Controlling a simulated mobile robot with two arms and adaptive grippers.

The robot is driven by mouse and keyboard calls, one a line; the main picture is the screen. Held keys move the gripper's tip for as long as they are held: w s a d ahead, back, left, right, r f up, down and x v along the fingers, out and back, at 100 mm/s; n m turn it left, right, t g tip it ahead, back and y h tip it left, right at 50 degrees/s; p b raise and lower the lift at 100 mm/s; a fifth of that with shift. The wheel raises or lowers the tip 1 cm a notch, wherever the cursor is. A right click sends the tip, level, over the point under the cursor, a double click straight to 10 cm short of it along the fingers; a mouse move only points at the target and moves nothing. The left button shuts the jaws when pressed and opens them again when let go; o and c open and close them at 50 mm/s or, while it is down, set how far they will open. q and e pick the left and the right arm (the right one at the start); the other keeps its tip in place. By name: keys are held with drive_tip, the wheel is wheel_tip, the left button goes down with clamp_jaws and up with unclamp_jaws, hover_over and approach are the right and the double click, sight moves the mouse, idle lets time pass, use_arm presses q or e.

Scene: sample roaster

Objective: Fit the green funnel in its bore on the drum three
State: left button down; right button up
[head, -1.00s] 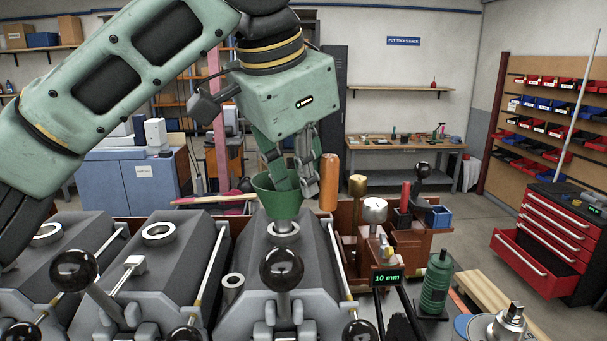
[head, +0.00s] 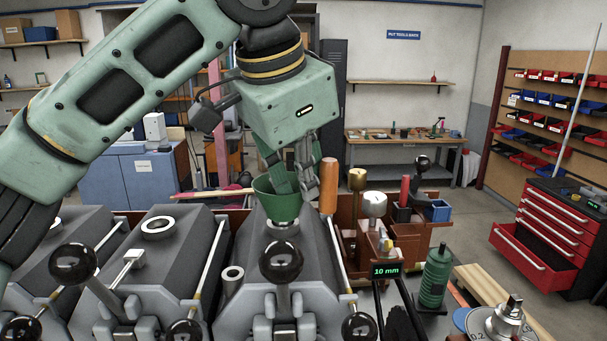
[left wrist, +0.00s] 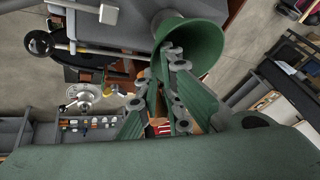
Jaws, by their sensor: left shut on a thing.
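The green funnel (head: 277,207) is upright over the rightmost drum (head: 250,240), its wide mouth up. Its lower end meets or overlaps the pale bore ring (head: 283,229) on the drum's top; I cannot tell how deep the spout sits. My left gripper (head: 292,188) comes from above and is shut on the funnel's wall at the right side of its mouth. In the left wrist view the funnel (left wrist: 200,45) shows its open mouth at the fingers (left wrist: 172,70). The bore ring is hidden there. My right gripper is in neither view.
The middle drum has an empty bore ring (head: 158,227). A black lever knob (head: 281,261) stands in front of the funnel. An orange handle (head: 328,186) rises close to its right, near a brown tool rack (head: 349,238). A green bottle (head: 435,275) stands farther right.

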use_arm(q)
drive_tip(key=shift+f, duration=0.6)
drive_tip(key=c, duration=1.8)
unclamp_jaws()
drive_tip(key=v, duration=1.2)
